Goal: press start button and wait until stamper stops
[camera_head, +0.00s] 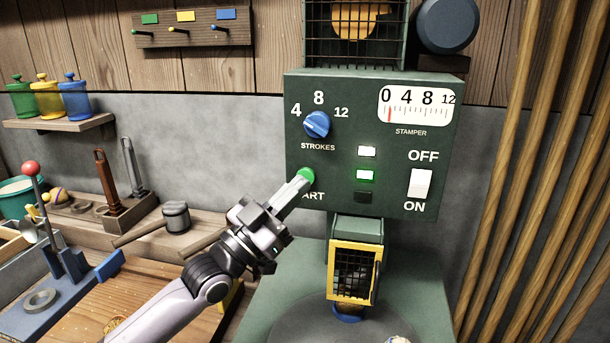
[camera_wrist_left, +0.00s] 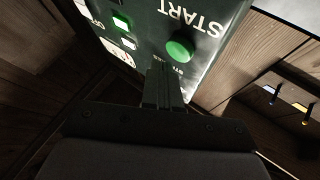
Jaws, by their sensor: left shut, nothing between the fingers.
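The green start button (camera_head: 306,176) sits at the lower left of the dark green control box (camera_head: 340,165); it also shows in the left wrist view (camera_wrist_left: 180,47). My left gripper (camera_head: 300,184) is shut and empty, its fingertips right at the button in the head view and partly covering the START label. Whether they touch it I cannot tell. The stamper gauge (camera_head: 416,107) has its red needle near 0. The blue strokes knob (camera_head: 317,124) is below the 8. The white and green lamps (camera_head: 366,175) are lit; the lowest is dark. My right gripper is not in view.
A white OFF/ON switch (camera_head: 420,184) is on the box's right. Below is a yellow-framed cage (camera_head: 354,271) over the green machine base. Wooden poles (camera_head: 530,150) stand at the right. A bench with a mallet (camera_head: 175,217) and tools lies left.

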